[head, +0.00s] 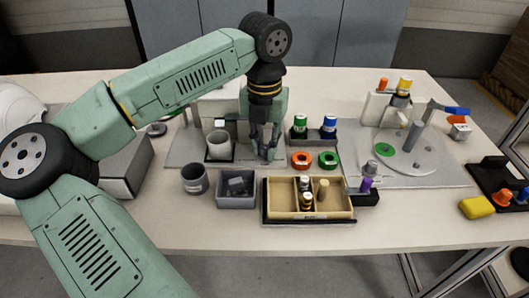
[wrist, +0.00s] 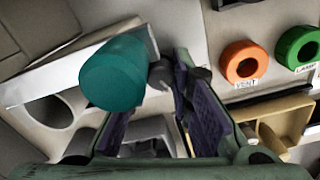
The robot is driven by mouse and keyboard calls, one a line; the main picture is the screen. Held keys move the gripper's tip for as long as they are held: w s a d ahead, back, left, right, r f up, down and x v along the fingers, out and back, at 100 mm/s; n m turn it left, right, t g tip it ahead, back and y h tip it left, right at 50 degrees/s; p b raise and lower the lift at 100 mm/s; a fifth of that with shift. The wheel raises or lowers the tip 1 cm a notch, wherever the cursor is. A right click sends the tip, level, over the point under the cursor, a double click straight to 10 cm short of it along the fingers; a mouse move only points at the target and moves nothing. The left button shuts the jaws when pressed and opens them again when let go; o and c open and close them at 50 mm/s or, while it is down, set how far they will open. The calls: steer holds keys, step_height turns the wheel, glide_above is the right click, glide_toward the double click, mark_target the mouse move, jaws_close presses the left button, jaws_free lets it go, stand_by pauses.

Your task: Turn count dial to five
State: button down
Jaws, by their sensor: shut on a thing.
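My gripper (head: 266,150) points down at the right side of the bench machine (head: 222,106). In the wrist view the fingers (wrist: 168,72) close around a small grey knob (wrist: 158,74), which I take to be the count dial. Its markings cannot be read, and the gripper hides it in the head view. A teal cylinder (wrist: 112,72) stands close to the left finger in the wrist view and covers part of it.
A grey cup (head: 219,146) stands on the machine's base, left of my gripper. An orange ring (head: 301,160) and a green ring (head: 328,160) lie to the right. A beige divided tray (head: 338,213), a grey bin (head: 237,202) and a dark cup (head: 194,180) stand in front.

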mark_target(264, 146)
steer(key=n+b, duration=0.2)
steer(key=n, duration=0.1)
steer(key=shift+f+n, duration=0.15)
steer(key=shift+n, duration=0.15)
steer(key=shift+n+b, duration=1)
steer(key=shift+n, duration=0.4)
steer(key=c, duration=1.4)
jaws_free()
steer(key=shift+c, duration=0.2)
steer(key=shift+r, duration=0.2)
step_height(264, 146, up, 12)
